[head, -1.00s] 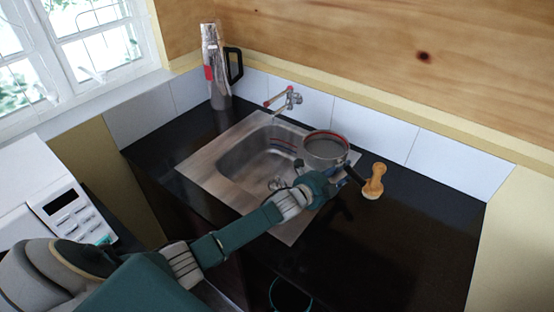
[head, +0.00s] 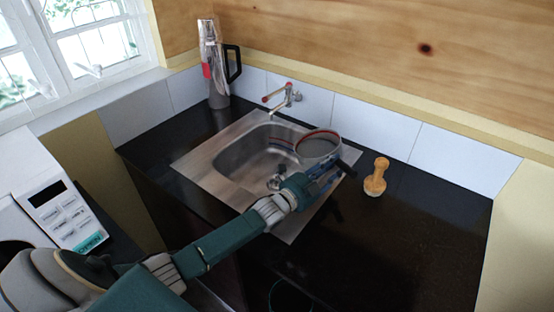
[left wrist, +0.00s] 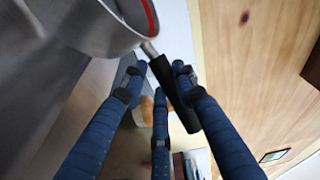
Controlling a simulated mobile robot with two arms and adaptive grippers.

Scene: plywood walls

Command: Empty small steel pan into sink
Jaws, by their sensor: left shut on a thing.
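The small steel pan (head: 318,147) is at the right edge of the sink in the head view, a little tilted, with a dark handle. It also shows at the top left of the left wrist view (left wrist: 92,22). My left gripper (head: 322,178) is shut on the pan's black handle (left wrist: 172,88), with blue fingers on both sides of it. The pan's contents cannot be made out. The steel sink (head: 205,160) lies left of the pan, with its basin open. My right gripper is not in view.
A tap (head: 285,97) stands behind the basin. A tall steel flask (head: 215,70) with a black handle stands at the back left. A wooden pestle-like thing (head: 376,177) stands on the black counter right of the pan. A white microwave (head: 55,205) is at the left.

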